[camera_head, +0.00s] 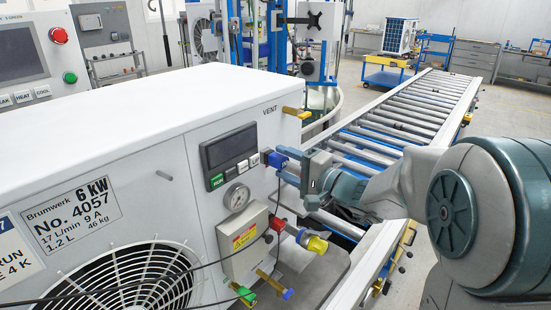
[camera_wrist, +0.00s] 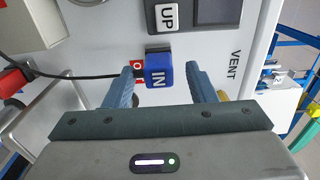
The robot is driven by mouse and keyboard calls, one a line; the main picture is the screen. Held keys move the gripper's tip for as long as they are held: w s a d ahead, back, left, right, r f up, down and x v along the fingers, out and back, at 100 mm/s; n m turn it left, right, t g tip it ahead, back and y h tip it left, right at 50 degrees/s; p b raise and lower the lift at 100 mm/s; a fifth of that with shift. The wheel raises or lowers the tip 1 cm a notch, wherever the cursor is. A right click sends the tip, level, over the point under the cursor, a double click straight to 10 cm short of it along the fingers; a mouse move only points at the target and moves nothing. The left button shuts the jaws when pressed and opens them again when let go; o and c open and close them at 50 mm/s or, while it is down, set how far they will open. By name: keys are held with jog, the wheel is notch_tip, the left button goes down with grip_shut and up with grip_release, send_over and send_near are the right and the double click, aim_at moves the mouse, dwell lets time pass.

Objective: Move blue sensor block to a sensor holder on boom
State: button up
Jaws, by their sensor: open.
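The blue sensor block (camera_wrist: 159,73), marked "IN", sits against the white front of the pump unit, with a black cable running left from it. In the head view the block (camera_head: 289,152) is beside the display panel. My gripper (camera_wrist: 160,82) is open, its two blue-grey fingers on either side of the block, with a visible gap to each. In the head view my gripper (camera_head: 292,165) reaches in from the right and partly covers the block's surroundings. I cannot make out a sensor holder or a boom with certainty in either view.
The white pump unit (camera_head: 120,105) fills the left. A brass vent fitting (camera_head: 295,112) sticks out above. A roller conveyor (camera_head: 420,107) runs behind my arm.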

aim_at(284, 164)
jog(key=shift+b+x, duration=0.55)
jog(key=shift+x, duration=0.7)
jog(key=shift+b, duration=1.25)
grip_shut()
jog(key=shift+b+v, duration=1.6)
jog(key=shift+v, duration=1.4)
jog(key=shift+s, duration=0.1)
